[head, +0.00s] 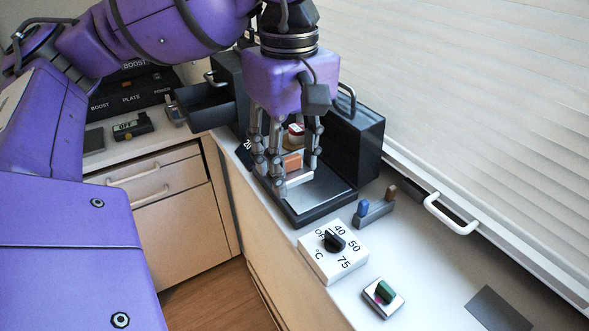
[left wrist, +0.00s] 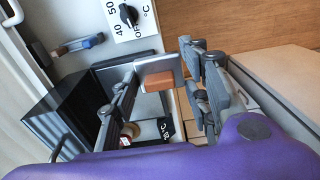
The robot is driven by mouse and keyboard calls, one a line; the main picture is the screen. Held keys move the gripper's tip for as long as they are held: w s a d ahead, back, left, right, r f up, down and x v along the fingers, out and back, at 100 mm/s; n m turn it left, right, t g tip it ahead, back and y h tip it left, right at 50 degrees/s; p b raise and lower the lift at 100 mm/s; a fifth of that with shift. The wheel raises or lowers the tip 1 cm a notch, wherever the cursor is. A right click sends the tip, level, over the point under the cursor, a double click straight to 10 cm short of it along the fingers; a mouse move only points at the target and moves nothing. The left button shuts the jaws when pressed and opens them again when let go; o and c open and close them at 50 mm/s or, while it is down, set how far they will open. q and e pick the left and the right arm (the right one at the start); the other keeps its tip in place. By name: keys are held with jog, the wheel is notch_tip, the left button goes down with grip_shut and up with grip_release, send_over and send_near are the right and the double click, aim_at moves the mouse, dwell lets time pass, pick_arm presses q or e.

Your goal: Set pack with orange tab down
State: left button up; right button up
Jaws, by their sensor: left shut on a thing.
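My left gripper (head: 286,176) points down and is shut on a pale grey pack (head: 299,178) with an orange tab (head: 292,161). The pack and tab also show between the fingers in the left wrist view, the pack (left wrist: 163,68) as a flat plate and the tab (left wrist: 157,82) as an orange block. The pack is over the far left part of a dark tray with a grey metal plate (head: 325,193). I cannot tell whether it touches the plate. Fingers hide part of the pack. My right gripper is not in view.
A dark box (head: 358,137) stands close behind the tray. A small red and white item (head: 296,131) is behind the fingers.

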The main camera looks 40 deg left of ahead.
pick_arm(q)
jog(key=w+a+f, duration=0.2)
jog(key=w, duration=0.1)
jog(key=w+a+f, duration=0.5)
jog(key=w+f, duration=0.1)
jog(key=shift+w+a+f+p, duration=0.2)
jog(key=shift+w+p, duration=0.15)
jog(key=shift+p, duration=0.05)
jog(key=shift+w+a+f, duration=0.2)
jog(key=shift+w+f, duration=0.1)
jog(key=shift+f, duration=0.15)
jog(key=shift+w+a+f, duration=0.1)
jog(key=shift+f, duration=1.55)
jog(key=shift+f, duration=0.15)
jog(key=o, duration=1.1)
jog(key=shift+o, duration=0.2)
